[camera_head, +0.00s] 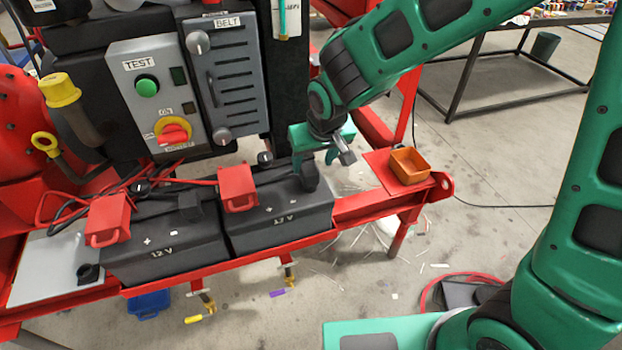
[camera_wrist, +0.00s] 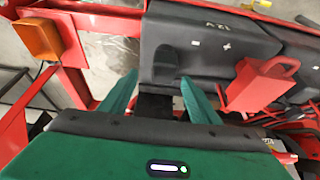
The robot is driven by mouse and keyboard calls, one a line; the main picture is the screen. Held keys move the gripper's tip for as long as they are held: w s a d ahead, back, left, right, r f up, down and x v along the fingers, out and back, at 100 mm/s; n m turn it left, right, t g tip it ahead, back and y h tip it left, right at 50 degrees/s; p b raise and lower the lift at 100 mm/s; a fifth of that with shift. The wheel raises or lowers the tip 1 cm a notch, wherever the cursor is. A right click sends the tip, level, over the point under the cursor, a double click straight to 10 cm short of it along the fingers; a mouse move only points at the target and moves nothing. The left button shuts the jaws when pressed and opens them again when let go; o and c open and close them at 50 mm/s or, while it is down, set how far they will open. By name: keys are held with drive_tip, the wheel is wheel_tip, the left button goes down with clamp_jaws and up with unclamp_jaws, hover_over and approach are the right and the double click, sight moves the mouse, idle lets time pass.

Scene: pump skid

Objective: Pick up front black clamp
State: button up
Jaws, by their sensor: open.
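The front black clamp (camera_head: 309,176) sits on top of the right-hand 12 V battery (camera_head: 277,221), towards its right end. My gripper (camera_head: 322,158) is just above and beside it in the head view, tilted down towards it. In the wrist view my two green fingers (camera_wrist: 160,82) are spread apart on either side of a dark part that looks like the black clamp (camera_wrist: 157,105). Dark clamp and dark battery blend there, so contact cannot be told. My gripper is open and holds nothing that I can see.
Red clamps stand on the right battery (camera_head: 238,187) and left battery (camera_head: 110,218). Another black clamp (camera_head: 190,207) is on the left battery. An orange tray (camera_head: 409,165) rests on the red frame at right. The grey control panel (camera_head: 158,97) rises behind.

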sight(309, 168)
drive_tip(key=x, duration=0.3)
drive_tip(key=shift+a+f, duration=0.25)
drive_tip(key=shift+a, duration=0.05)
drive_tip(key=shift+w+f, duration=0.25)
drive_tip(key=shift+f, duration=0.3)
drive_tip(key=c, duration=1.3)
